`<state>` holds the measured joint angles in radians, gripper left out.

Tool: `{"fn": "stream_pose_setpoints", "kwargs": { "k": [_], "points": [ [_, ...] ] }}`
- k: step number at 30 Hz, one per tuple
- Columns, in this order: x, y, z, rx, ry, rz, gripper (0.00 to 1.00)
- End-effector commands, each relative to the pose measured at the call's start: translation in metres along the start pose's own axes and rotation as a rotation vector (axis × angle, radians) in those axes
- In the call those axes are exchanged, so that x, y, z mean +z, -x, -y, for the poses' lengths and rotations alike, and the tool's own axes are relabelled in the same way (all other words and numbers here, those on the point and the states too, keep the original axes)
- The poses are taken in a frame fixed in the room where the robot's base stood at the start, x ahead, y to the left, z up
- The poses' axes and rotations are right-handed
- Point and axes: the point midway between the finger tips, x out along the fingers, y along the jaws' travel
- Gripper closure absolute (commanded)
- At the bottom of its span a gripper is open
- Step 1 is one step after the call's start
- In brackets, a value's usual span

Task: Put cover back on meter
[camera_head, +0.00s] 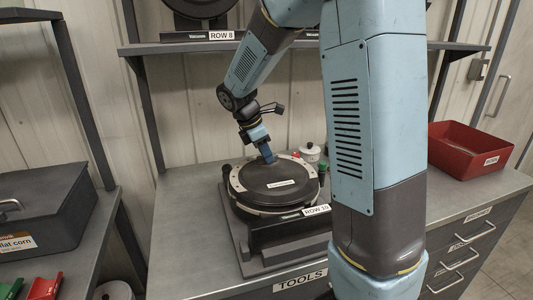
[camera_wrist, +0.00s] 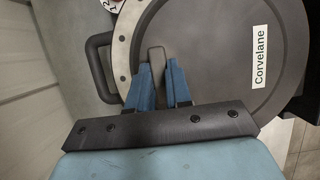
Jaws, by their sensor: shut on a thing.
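The meter (camera_head: 238,205) is a round housing on a dark stand on the bench, with a ROW 10 label at its front. A pale ring with dark holes (camera_wrist: 122,50) shows along its rim. The cover (camera_head: 284,186) is a dark round disc with a small white label, which reads Corvelane in the wrist view (camera_wrist: 225,45). It lies over the meter inside the pale ring; I cannot tell whether it is fully seated. My gripper (camera_head: 268,158) is at the cover's far edge, its blue fingers (camera_wrist: 160,85) shut on a grey tab (camera_wrist: 156,58) of the cover.
A red bin (camera_head: 468,150) is at the bench's right. A shelf (camera_head: 180,47) holding another unit labelled ROW 8 crosses above. A dark case (camera_head: 42,210) stands on the left bench. My arm hides part of the bench.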

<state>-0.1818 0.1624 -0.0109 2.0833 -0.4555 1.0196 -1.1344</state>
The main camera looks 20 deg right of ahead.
Motion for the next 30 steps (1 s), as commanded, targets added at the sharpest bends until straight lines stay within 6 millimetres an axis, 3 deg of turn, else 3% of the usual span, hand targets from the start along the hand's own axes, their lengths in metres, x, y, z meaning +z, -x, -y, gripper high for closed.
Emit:
{"fn": "stream_pose_setpoints", "kwargs": {
  "k": [10, 11, 20, 30],
  "points": [
    [-0.0001, 0.0001, -0.0001, 0.0, 0.0, 0.0, 1.0],
    [-0.0001, 0.0001, -0.0001, 0.0, 0.0, 0.0, 0.79],
    [-0.0002, 0.0, -0.0001, 0.0, 0.0, 0.0, 0.51],
    [-0.0003, -0.0002, 0.0, 0.0, 0.001, 0.0, 0.56]
  ]
}}
